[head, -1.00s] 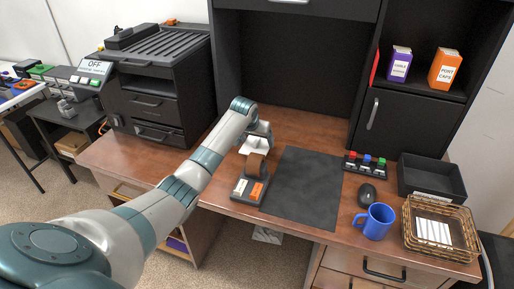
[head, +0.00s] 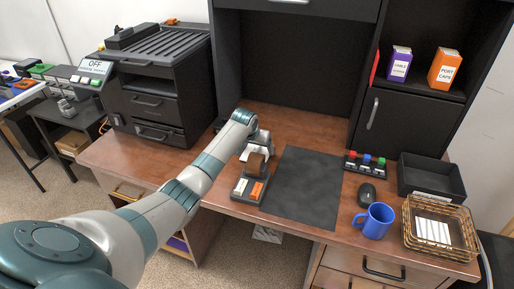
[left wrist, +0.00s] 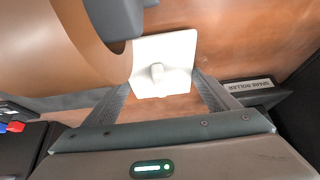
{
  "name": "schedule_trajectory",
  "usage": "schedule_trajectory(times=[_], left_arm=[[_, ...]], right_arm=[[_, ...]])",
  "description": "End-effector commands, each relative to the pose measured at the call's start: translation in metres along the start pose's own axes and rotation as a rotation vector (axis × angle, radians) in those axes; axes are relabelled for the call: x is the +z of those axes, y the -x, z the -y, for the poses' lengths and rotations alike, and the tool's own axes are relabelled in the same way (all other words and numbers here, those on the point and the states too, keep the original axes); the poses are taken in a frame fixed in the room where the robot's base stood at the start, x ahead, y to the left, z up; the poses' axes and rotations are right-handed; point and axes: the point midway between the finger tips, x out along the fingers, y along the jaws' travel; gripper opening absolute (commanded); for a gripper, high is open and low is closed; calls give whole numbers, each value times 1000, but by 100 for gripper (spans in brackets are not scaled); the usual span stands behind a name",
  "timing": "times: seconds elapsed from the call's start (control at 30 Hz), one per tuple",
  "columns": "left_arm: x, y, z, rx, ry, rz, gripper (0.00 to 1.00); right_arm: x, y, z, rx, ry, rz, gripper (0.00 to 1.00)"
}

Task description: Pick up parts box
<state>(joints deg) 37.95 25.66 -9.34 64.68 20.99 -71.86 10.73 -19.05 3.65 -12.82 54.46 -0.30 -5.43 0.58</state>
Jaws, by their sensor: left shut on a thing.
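A white square piece with a small raised knob, which I take to be the parts box (left wrist: 178,52), sits between my fingers in the left wrist view. My left gripper (left wrist: 163,88) is shut on it, one finger on either side. In the head view my left gripper (head: 252,154) is low over the desk, just behind the dark stand with the brown roll; wrist and arm partly hide the box there. I cannot tell whether the box touches the desk. My right gripper is not in view.
The brown roll (head: 257,163) on its dark stand (head: 240,195) is close to my left gripper. The mat is clear.

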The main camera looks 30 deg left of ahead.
Motion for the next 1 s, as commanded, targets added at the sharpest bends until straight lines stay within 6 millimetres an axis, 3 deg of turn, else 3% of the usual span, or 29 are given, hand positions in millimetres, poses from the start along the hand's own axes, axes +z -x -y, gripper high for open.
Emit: schedule_trajectory(times=[0.03,0.1,0.57,0.77,1.0], left_arm=[[0,-1,0,0,0,0,85],[0,0,0,0,0,0,99],[-2,4,0,0,0,0,99],[-2,19,0,0,0,-2,99],[-2,52,0,0,-1,-3,99]], right_arm=[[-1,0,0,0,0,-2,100],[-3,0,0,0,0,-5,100],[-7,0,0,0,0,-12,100],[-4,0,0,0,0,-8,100],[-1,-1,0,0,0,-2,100]])
